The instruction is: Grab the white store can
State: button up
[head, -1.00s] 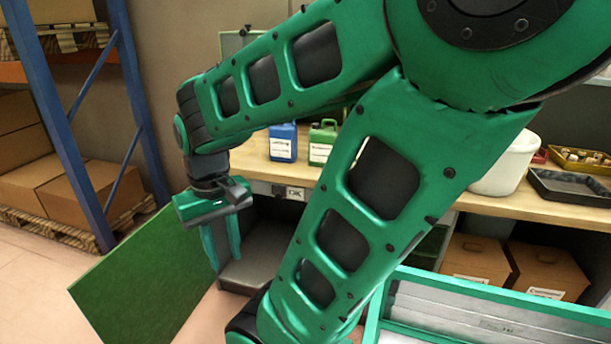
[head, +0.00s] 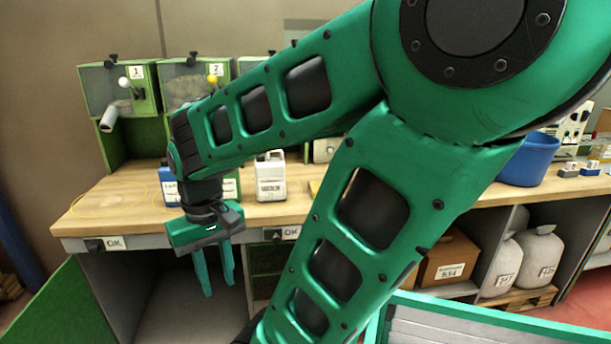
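The white can (head: 270,177) stands upright on the wooden bench, with a handle on top and a dark-lettered label on its front. My gripper (head: 218,283) hangs in front of the bench edge, lower and to the left of the can in the picture. Its two green fingers point down with a gap between them, and nothing shows between them. It is apart from the can.
The wooden bench (head: 110,205) has a blue can (head: 170,186) on it, partly hidden by my arm. Green bins (head: 118,92) stand behind. A blue bucket (head: 529,160) is at the right. Sacks (head: 538,258) and a cardboard box (head: 447,257) sit below the bench.

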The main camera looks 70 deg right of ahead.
aim_at(270, 173)
jog(key=z, duration=0.95)
jog(key=k, duration=0.35)
jog(key=z, duration=0.65)
jog(key=i, duration=0.5)
jog(key=u, duration=0.05)
jog(key=k, duration=0.65)
jog(key=u, duration=0.1)
jog(key=i, duration=0.8)
jog(key=z, duration=0.15)
